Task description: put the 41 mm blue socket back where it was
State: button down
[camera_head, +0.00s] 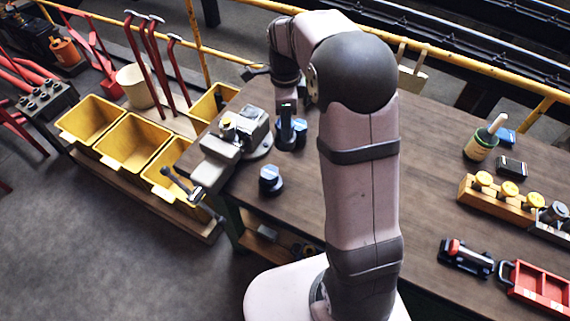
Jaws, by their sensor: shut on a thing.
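My gripper (287,122) points down over the bench (300,210), just right of the grey vise (237,137). It is shut on a dark socket with blue on it (298,135), partly hidden by the fingers. I cannot tell whether this socket touches the bench top. Another dark socket with a light blue top (270,179) stands upright on the bench, nearer the front left edge and apart from my gripper. No size marks can be read on either one.
Yellow bins (135,143) stand left of the bench. At the right are a wooden block with yellow-topped pieces (508,190), a green bottle (481,145), a black tool (466,258) and a red tray (540,286). My arm hides part of the bench's middle.

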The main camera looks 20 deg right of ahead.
jog(key=shift+f+p, duration=1.65)
jog(key=shift+f, duration=3.35)
jog(key=shift+f, duration=0.1)
jog(key=c, duration=1.2)
grip_release()
jog(key=shift+f, duration=0.1)
notch_tip(320, 180, up, 12)
jog(key=b, duration=0.4)
jog(key=shift+r, duration=0.2)
jog(key=s+f+n, duration=0.2)
jog(key=s+n, duration=0.5)
jog(key=s+a+f+n, duration=0.1)
jog(key=s+f+n, duration=0.1)
jog(key=s+n, duration=0.5)
jog(key=s+a+f+n, duration=0.1)
jog(key=s+f+n, duration=0.2)
jog(key=s+n, duration=0.3)
jog(key=shift+s+a+n, duration=0.15)
jog(key=shift+s+n, duration=0.25)
jog(key=shift+s, duration=0.6)
